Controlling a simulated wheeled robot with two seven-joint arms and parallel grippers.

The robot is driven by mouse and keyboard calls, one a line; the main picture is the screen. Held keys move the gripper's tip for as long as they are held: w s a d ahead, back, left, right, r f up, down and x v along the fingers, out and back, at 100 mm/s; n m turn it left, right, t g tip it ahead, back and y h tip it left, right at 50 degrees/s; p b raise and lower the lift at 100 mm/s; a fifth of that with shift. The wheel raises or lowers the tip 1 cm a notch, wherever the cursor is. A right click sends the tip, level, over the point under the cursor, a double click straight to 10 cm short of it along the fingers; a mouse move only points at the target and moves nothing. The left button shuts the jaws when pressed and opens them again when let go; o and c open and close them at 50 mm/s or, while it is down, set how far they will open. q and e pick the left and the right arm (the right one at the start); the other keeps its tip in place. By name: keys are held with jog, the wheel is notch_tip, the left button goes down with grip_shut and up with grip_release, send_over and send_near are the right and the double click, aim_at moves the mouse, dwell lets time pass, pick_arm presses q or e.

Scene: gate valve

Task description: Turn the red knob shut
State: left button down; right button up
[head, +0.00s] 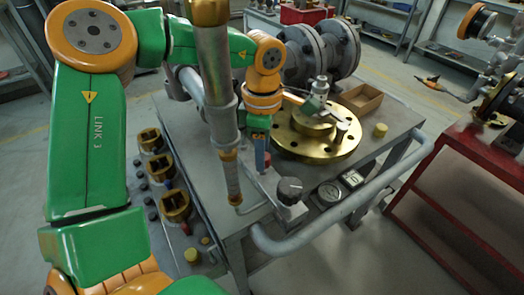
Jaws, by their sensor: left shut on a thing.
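My left gripper (261,158) points down at the left part of the grey workbench (335,185), at the end of my green and orange arm. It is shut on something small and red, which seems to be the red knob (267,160). Only a sliver of red shows beside the fingers, and the rest is hidden. The way the knob is turned cannot be read. My right gripper is not in view.
A black knob (290,190) on a grey block stands just in front of the gripper. A brass flange (340,148) lies to its right, with an open wooden box (361,100) behind. Two small gauges (329,192) sit near the front rail (340,212).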

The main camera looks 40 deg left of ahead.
pick_arm(q)
jog(key=shift+m, duration=0.3)
jog(key=shift+c, duration=2.2)
grip_release()
jog(key=shift+d, duration=0.1)
notch_tip(320, 180, up, 7)
jog(key=shift+r+p, duration=0.1)
jog(key=shift+p, duration=0.35)
